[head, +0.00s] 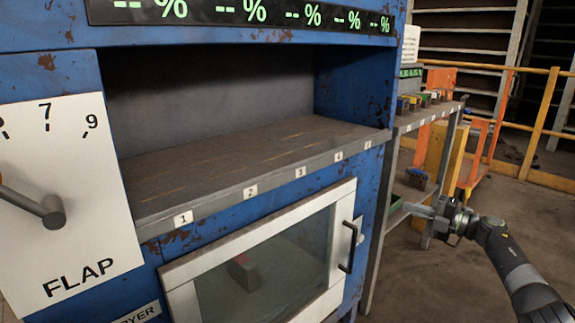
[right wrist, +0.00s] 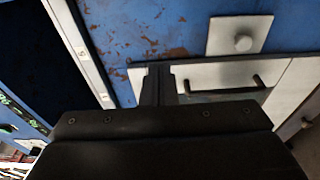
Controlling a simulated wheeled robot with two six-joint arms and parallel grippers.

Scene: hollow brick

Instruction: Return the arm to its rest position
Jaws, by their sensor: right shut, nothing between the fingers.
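My right gripper (head: 422,209) is at the right of the head view, its arm coming in from the lower right. It is shut and empty, in front of the grey rack and to the right of the oven door (head: 188,270). In the right wrist view the shut fingers (right wrist: 158,84) point toward the blue machine front (right wrist: 135,35), with a white plate and knob (right wrist: 240,38) ahead of them. I cannot tell the exact gap to the machine. My left gripper is not in view.
A blue machine has an empty numbered shelf (head: 250,158), a glass door with a black handle (head: 347,262) and a FLAP dial (head: 60,190). A brick-like block shows behind the glass. A rack (head: 440,118) holds small coloured blocks. Yellow railings (head: 540,120) stand behind. Floor at right is free.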

